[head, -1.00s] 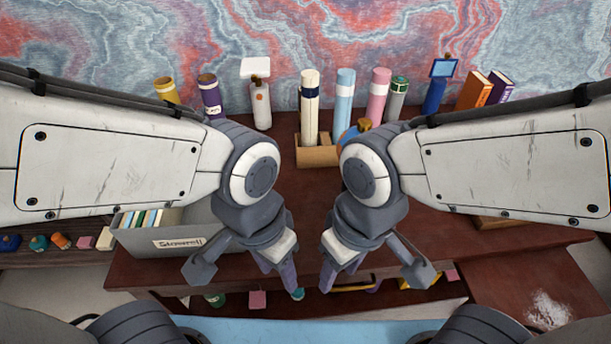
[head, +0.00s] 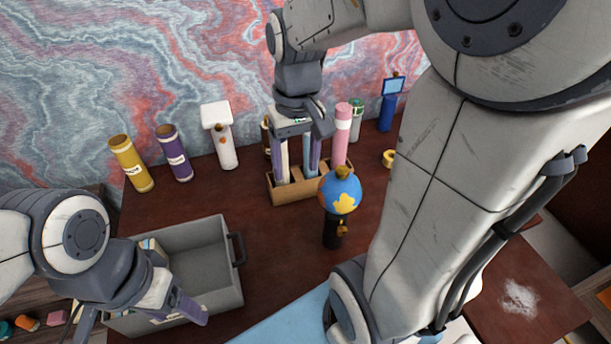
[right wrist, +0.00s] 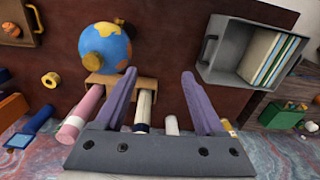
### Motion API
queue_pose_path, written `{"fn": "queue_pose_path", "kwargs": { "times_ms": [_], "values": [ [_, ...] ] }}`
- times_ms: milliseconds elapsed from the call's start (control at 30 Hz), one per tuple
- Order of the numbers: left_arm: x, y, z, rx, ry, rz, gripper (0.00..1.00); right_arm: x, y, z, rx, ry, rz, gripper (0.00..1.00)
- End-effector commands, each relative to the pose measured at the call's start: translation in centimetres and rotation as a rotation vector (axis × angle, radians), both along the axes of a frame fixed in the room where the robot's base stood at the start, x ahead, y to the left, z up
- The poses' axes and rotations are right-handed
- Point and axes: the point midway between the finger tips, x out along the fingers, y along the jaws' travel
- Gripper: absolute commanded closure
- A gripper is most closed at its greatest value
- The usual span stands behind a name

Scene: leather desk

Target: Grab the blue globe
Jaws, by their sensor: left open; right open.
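The blue globe (head: 341,193), with orange and yellow land patches and a gold knob on top, stands on a dark base on the desk. It also shows in the right wrist view (right wrist: 106,46), left of my fingers and close to the left finger's tip. My right gripper (head: 298,168) is open, pointing down at the tan holder, just left of and behind the globe. Its two purple fingers (right wrist: 158,74) are spread, with nothing gripped visible between them. My left gripper (head: 142,318) is open at the lower left, over the grey bin's near side, far from the globe.
The tan holder (head: 283,194) carries upright rolls, including a pink one (head: 342,125). Yellow (head: 131,163) and purple (head: 174,153) tubes and a white bottle (head: 222,145) stand along the back. The grey bin (head: 238,285) is at left. Desk between bin and globe is clear.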

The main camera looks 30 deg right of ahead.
Motion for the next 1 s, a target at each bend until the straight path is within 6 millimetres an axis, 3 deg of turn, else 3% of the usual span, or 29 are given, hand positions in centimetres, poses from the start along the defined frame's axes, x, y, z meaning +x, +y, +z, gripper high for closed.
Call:
{"fn": "queue_pose_path", "kwargs": {
  "times_ms": [33, 100, 200, 300, 767, 1000],
  "values": [
    [0.0, 0.0, 1.8, 0.0, 0.0, 0.0, 0.34, 0.2, -2.7, 2.1, -0.004, 0.005, -0.091, 0.29],
    [0.0, 0.0, 2.7, 0.0, 0.0, 0.0, 0.34, 0.1, -5.6, 3.4, -0.008, 0.011, -0.183, 0.29],
    [0.0, 0.0, 3.5, 0.0, 0.0, 0.001, 0.34, -0.3, -8.6, 4.7, -0.012, 0.018, -0.279, 0.29],
    [0.0, 0.0, 3.8, 0.0, 0.0, 0.001, 0.34, -0.7, -10.3, 5.3, -0.016, 0.022, -0.333, 0.29],
    [0.0, 0.0, 4.3, 0.0, 0.0, 0.001, 0.34, -0.9, -10.8, 0.2, -0.016, 0.027, -0.352, 0.29],
    [0.0, 0.0, 5.4, 0.0, 0.0, 0.001, 0.34, -1.0, -10.4, -2.6, -0.014, 0.032, -0.352, 0.29]
  ]
}}
